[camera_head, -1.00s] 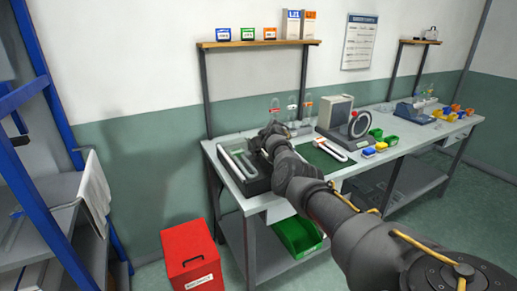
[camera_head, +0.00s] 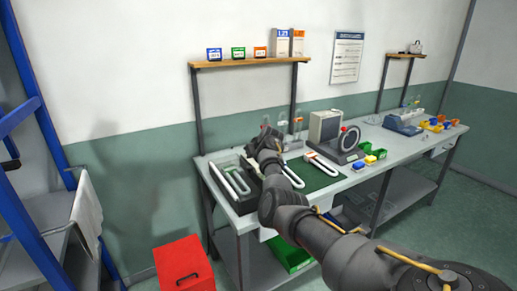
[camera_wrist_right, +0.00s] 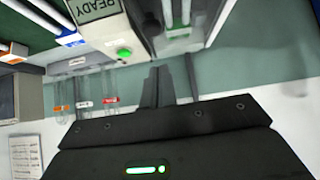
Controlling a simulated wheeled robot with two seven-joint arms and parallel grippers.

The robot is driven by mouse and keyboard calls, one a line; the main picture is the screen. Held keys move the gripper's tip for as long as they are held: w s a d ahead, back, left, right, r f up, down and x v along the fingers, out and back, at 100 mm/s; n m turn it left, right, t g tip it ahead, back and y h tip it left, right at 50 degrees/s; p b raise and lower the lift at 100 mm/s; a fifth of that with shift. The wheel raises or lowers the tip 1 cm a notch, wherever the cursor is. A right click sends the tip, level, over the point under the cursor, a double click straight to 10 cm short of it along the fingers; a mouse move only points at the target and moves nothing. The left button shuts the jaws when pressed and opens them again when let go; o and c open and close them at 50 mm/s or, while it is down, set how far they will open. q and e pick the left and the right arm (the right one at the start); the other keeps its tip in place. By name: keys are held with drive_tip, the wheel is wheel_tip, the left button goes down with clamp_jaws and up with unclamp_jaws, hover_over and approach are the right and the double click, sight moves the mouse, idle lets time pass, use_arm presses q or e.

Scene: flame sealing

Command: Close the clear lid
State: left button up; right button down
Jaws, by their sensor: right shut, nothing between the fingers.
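In the right wrist view the shut, empty fingers (camera_wrist_right: 174,82) point at a grey housing with a READY display (camera_wrist_right: 93,10) and a green button (camera_wrist_right: 124,53). My left gripper is not in view.
Clear tubes with coloured labels (camera_wrist_right: 83,103) stand close to the gripper. A dial machine (camera_head: 347,138) and a green mat (camera_head: 310,176) are to the right.

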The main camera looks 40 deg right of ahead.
drive_tip(key=b+v, duration=0.1)
drive_tip(key=v, duration=0.5)
drive_tip(key=shift+s+r, duration=0.25)
drive_tip(key=shift+s, duration=0.05)
drive_tip(key=shift+a, duration=0.1)
